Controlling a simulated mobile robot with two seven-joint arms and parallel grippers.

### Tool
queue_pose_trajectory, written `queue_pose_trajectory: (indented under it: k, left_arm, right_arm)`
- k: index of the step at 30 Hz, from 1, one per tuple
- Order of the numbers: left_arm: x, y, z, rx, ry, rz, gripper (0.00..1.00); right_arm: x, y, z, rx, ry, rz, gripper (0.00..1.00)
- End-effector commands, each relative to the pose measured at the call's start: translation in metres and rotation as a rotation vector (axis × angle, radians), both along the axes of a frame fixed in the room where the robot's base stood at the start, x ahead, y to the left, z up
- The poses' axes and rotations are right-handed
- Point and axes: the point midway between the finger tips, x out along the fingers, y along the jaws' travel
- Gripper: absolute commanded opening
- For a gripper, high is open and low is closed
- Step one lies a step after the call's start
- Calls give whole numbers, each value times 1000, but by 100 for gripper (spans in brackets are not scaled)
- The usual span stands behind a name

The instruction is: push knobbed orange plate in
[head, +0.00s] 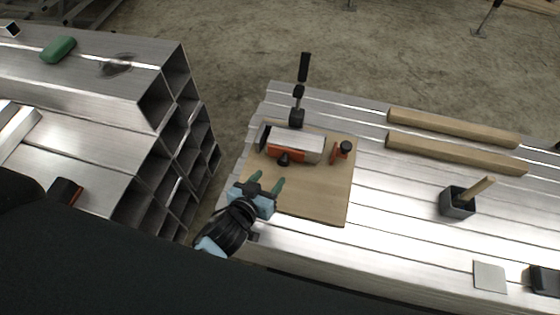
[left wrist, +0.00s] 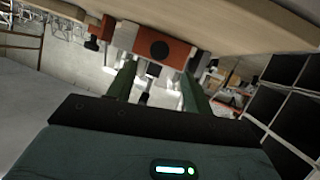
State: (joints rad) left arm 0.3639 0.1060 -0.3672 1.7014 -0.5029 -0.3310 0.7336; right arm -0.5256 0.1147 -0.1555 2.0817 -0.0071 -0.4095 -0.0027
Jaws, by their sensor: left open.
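A wooden board (head: 315,205) on the slatted metal bench carries a small fixture with a grey metal block (head: 298,143). An orange plate with a black knob (head: 289,156) stands along the near side of the block. A second orange piece with a black knob (head: 341,153) stands off the block's right end, apart from it. My left gripper (head: 266,184) is open and empty, short of the near plate, with its green fingers pointing toward it. In the left wrist view an orange plate (left wrist: 178,54) with a dark round spot shows beyond the open fingers (left wrist: 158,88). My right gripper is not in view.
A black-handled clamp (head: 303,68) stands upright behind the block. Stacked metal tubes (head: 160,105) rise left of the board. Two wooden bars (head: 455,128), a dark cup (head: 456,205) with a stick and a small grey plate (head: 489,276) lie to the right.

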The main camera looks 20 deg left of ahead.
Motion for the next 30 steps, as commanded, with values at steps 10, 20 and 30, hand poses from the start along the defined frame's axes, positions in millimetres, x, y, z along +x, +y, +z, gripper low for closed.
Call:
queue_pose_trajectory:
  k: [10,20,30]
  left_arm:
    - [12,-2,-5,-2,1,2,51]
    - [54,-11,-24,-1,1,2,51]
    - [71,-15,-30,-3,2,1,51]
  right_arm:
    - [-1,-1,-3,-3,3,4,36]
    - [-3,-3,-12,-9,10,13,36]
    - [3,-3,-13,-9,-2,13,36]
